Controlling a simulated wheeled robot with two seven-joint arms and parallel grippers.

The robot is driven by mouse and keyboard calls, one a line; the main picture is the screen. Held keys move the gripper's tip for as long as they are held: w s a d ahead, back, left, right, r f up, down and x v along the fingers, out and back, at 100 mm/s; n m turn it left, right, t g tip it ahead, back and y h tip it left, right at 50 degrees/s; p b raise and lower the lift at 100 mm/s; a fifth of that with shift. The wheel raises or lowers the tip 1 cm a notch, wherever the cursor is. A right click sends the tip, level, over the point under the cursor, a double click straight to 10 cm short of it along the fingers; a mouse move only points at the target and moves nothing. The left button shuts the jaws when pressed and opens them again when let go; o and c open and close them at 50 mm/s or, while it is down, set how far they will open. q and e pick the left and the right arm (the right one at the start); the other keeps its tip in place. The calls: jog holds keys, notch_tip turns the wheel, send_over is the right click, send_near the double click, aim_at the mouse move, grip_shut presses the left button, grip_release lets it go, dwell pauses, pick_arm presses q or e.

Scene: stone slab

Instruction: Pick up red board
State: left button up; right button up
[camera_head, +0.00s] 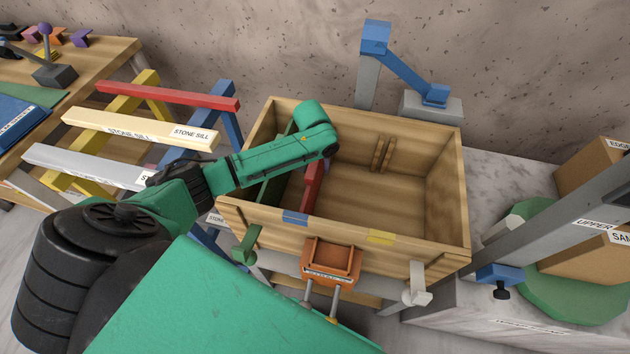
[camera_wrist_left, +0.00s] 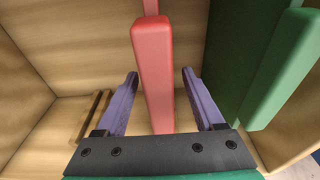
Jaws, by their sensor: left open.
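The red board (camera_head: 313,185) stands on edge inside the wooden box (camera_head: 400,225), toward its left side. In the left wrist view, the red board (camera_wrist_left: 153,75) lies between the two purple fingers of my left gripper (camera_wrist_left: 160,74). The fingers are spread, with a gap on each side of the board. My right gripper is not in view.
A green board (camera_wrist_left: 278,75) stands close beside the red one. The box's right half is open floor, with a small wooden rack (camera_head: 383,154) on its back wall. A rack with a red bar (camera_head: 170,95) and labelled stone sills (camera_head: 130,128) stands left.

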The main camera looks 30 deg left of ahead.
pick_arm(q)
grip_shut()
dwell(1.4)
